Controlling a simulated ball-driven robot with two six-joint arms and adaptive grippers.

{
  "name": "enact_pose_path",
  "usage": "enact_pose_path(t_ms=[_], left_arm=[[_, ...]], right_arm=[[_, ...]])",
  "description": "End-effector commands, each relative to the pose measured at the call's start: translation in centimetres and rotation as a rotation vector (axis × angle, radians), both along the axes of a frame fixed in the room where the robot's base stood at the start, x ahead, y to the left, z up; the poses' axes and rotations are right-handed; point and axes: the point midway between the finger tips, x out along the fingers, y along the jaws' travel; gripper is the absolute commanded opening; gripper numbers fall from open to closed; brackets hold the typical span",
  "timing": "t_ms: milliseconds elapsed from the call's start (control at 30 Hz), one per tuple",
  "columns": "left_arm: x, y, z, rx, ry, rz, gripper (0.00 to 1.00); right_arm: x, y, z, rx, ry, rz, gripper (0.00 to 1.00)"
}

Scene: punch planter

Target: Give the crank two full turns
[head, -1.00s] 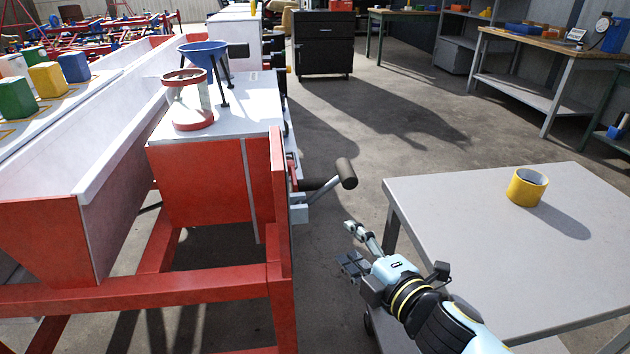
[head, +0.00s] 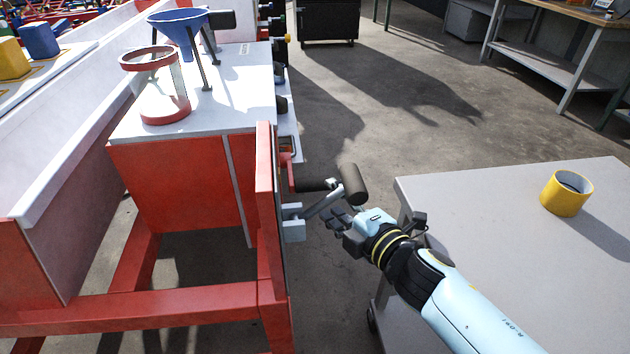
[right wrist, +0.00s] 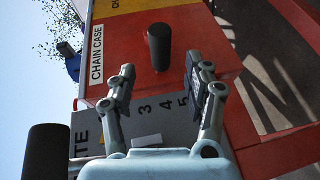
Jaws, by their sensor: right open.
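The crank shows on the red machine's right side in the head view, with a grey arm (head: 324,203) and a dark cylindrical grip (head: 353,184). My right gripper (head: 340,217) is just below the grip, partly overlapping the crank arm in the picture; I cannot tell whether they touch. In the right wrist view its two fingers (right wrist: 160,92) are spread, with nothing between them. A dark upright cylinder (right wrist: 159,47) shows beyond the fingertips, and a larger one (right wrist: 45,152) shows at lower left, outside the fingers. My left gripper is not in view.
A grey table (head: 480,250) with a yellow cup (head: 562,196) stands to the right of the machine. The machine's red side post (head: 266,210) is close to the crank. A "CHAIN CASE" label (right wrist: 96,55) is on the red panel. Bare floor (head: 350,130) lies beyond.

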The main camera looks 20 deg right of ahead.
Motion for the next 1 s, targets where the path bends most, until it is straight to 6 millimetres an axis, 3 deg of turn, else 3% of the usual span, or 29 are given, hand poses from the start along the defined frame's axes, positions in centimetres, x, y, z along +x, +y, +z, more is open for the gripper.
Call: enact_pose_path(t_ms=[100,300,500,767,1000], left_arm=[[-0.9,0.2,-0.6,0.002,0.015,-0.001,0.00],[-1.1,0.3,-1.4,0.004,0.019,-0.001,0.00],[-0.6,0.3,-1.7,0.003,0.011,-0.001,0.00],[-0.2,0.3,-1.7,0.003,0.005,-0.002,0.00],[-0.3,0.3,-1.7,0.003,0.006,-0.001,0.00]], right_arm=[[2.6,0.5,-0.5,-0.001,-0.001,0.000,0.51],[5.9,1.2,-1.2,0.001,0.000,-0.001,0.51],[7.3,1.5,-1.4,0.000,0.001,-0.001,0.51],[7.4,1.5,-1.3,0.000,0.000,-0.001,0.51],[7.4,1.5,-1.3,0.000,0.000,-0.001,0.21]])
